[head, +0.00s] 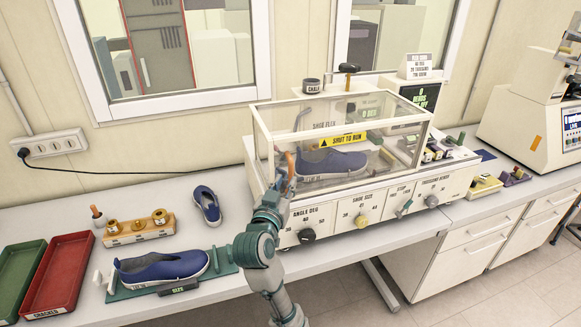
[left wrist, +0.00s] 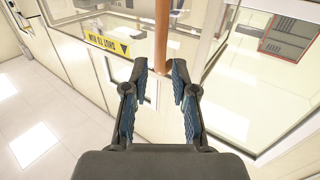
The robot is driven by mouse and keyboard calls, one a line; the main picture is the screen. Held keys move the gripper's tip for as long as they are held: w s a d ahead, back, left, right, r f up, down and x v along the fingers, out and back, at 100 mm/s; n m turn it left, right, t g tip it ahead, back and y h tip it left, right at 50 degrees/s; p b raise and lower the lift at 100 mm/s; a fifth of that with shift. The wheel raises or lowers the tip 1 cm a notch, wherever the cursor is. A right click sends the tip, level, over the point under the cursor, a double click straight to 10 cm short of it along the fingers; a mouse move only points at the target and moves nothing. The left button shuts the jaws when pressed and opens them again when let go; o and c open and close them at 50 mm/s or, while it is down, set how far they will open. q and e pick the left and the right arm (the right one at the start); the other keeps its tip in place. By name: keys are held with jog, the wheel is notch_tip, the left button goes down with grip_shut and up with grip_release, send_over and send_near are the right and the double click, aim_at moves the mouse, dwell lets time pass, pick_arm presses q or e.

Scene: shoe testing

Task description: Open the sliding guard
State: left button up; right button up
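The sliding guard (head: 340,118) is a clear, framed panel on the white shoe flex machine (head: 330,215). It has a yellow "shut to run" label (head: 342,141), which also shows in the left wrist view (left wrist: 108,42). The guard stands across the chamber, with a blue shoe (head: 332,163) behind it. A copper-coloured upright handle (head: 291,164) is at the guard's left part. My left gripper (head: 284,172) is at this handle. In the left wrist view, its fingers (left wrist: 160,80) are open on either side of the handle (left wrist: 160,38), with gaps visible. My right gripper is out of view.
A blue shoe (head: 162,268) lies on a green plate at the front left. A small shoe (head: 207,205), a wooden weight rack (head: 139,229), and red (head: 60,272) and green trays are on the bench. Knobs line the machine's front. A hammer (head: 349,72) stands on its top.

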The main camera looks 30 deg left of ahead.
aim_at(290, 173)
pick_arm(q)
jog(key=x, duration=0.6)
jog(key=shift+w+a+f, duration=0.1)
jog(key=shift+w+f, duration=0.05)
jog(key=shift+f, duration=0.05)
grip_shut()
